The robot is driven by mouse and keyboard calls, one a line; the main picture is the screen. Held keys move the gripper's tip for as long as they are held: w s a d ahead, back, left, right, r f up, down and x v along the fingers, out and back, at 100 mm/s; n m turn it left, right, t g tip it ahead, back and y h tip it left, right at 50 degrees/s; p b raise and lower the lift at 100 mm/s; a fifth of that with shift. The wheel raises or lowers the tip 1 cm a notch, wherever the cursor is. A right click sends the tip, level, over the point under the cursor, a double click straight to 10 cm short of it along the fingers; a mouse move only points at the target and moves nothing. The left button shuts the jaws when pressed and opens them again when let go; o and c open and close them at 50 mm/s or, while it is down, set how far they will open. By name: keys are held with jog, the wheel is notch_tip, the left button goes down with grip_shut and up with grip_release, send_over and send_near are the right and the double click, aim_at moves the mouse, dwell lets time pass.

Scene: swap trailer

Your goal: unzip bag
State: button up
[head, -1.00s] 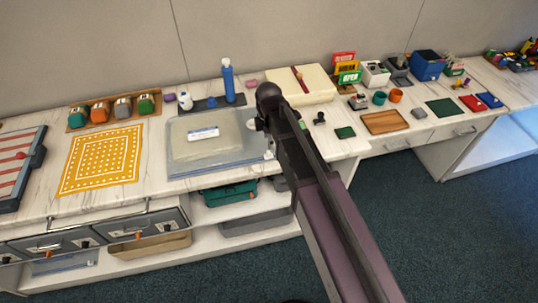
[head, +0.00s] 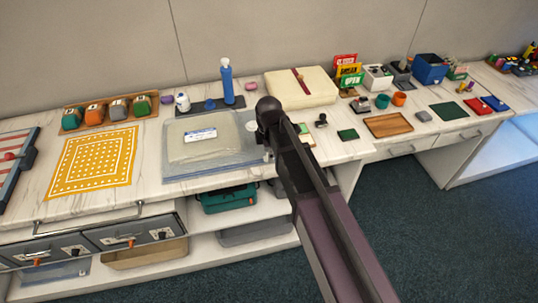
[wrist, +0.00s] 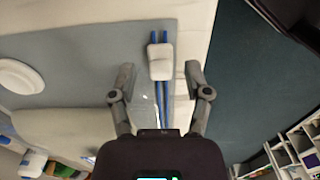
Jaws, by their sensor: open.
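The bag is a clear, flat pouch with a pale filling and a white label (head: 200,134), lying on the bench in the head view. In the wrist view two parallel blue zip tracks (wrist: 165,96) run along its edge. A white slider (wrist: 160,62) sits across these tracks. My gripper (wrist: 160,78) is open, with one finger on each side of the slider and a visible gap on both sides. I cannot tell how far above the bag the fingers are. In the head view my arm hides the gripper and the slider.
A yellow patterned mat (head: 95,162) lies left of the bag. A blue bottle (head: 227,82) stands behind it and a cream box (head: 301,88) behind right. A wooden tray (head: 388,125) lies farther right. Drawers (head: 130,232) stick out below the bench at left.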

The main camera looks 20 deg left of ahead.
grip_shut()
jog(key=shift+a, duration=0.1)
dwell(0.5)
